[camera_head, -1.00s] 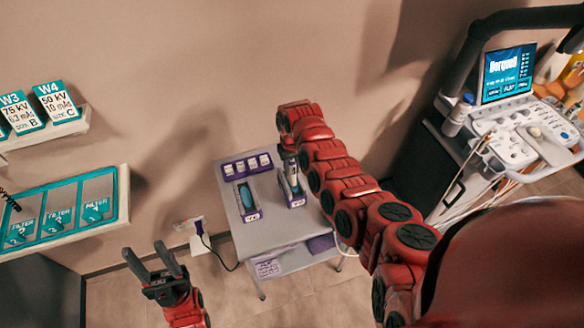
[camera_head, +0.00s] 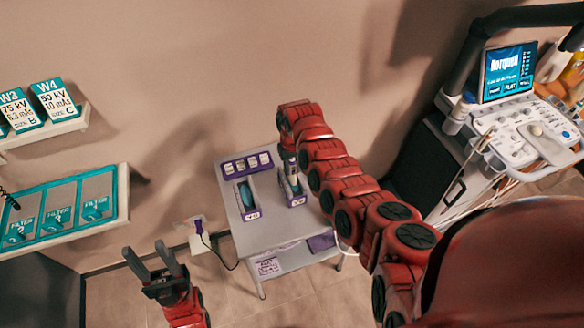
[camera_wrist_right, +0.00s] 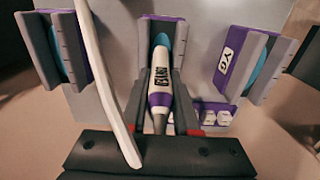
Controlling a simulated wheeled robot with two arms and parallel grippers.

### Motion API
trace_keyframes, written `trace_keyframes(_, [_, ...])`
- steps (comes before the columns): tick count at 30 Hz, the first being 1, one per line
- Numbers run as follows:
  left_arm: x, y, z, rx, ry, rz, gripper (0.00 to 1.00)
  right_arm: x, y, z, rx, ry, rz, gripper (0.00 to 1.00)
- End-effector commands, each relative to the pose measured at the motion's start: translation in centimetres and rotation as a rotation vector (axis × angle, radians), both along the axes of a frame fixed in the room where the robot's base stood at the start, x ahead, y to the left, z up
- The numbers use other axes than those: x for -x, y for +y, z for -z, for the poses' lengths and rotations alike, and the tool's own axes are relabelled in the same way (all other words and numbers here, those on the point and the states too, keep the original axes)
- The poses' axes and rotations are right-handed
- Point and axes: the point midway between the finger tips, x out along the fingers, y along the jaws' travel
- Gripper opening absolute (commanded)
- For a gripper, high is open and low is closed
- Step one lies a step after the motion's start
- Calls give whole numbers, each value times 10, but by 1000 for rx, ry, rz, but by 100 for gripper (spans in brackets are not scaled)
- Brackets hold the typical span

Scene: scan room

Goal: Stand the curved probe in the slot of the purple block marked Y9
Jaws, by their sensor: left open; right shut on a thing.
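The curved probe (camera_wrist_right: 160,92) is white with a purple band, a dark label and a blue head. It sits between the fingers of my right gripper (camera_wrist_right: 160,72), which is shut on it. In the head view my right gripper (camera_head: 289,160) is over the small table, by the back of the right purple block (camera_head: 296,200); the probe is hardly visible there. The left purple block (camera_head: 251,214) stands beside it with a blue strip between grey walls. My left gripper (camera_head: 160,268) is open and empty, left of the table.
A purple rack with small white items (camera_head: 247,164) lies at the table's back. A white cable (camera_wrist_right: 105,85) curves across the wrist view. The grey table (camera_head: 270,231) has free room at its front. An ultrasound machine (camera_head: 515,130) stands right, a filter panel (camera_head: 62,212) left.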

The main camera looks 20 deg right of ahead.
Motion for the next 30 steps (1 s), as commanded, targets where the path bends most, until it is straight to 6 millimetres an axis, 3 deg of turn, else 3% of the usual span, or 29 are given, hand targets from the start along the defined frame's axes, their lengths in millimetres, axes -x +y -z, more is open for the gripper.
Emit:
trace_keyframes(2, [0,0,1,0,0,0,50,0,0,1,0,-1,0,0])
trace_keyframes(3, [0,0,1,0,0,0,50,0,0,0,0,-1,0,35])
trace_keyframes(8, [0,0,0,0,0,0,50,0,0,0,0,0,0,63])
trace_keyframes(20, [0,0,2,0,0,0,50,0,0,-2,0,1,0,64])
trace_keyframes(30, [0,0,18,0,0,0,50,-3,0,-43,1,-8,0,64])
